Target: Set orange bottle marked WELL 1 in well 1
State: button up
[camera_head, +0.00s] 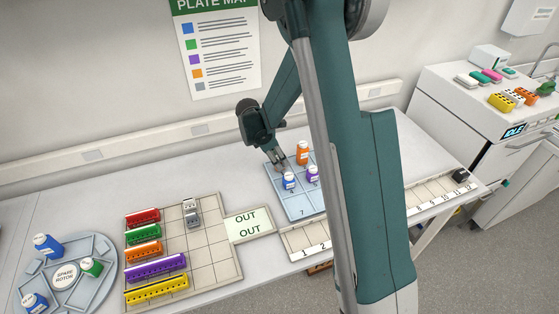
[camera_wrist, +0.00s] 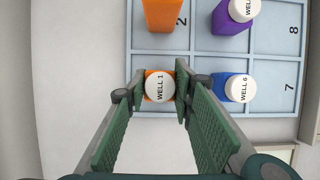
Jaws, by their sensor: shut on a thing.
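The orange bottle with a white cap marked WELL 1 (camera_wrist: 159,87) stands upright between the fingers of my gripper (camera_wrist: 156,91) in the wrist view. My gripper is shut on it. From above, the bottle lines up with the corner cell of the blue well tray (camera_wrist: 214,119), left of the blue bottle. I cannot tell whether its base touches the tray. In the head view my gripper (camera_head: 277,160) is at the left edge of the tray (camera_head: 303,212), and I cannot make out the held bottle there.
Another orange bottle (camera_wrist: 162,12) stands by number 2. A purple bottle (camera_wrist: 232,16) and a blue bottle marked WELL 6 (camera_wrist: 240,88) stand close by on the right.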

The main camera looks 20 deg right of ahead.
jog(key=shift+f, duration=0.15)
jog(key=o, duration=0.9)
jog(key=shift+r, duration=0.2)
jog(key=v, duration=1.2)
jog(key=shift+f, duration=0.1)
dwell(0.4)
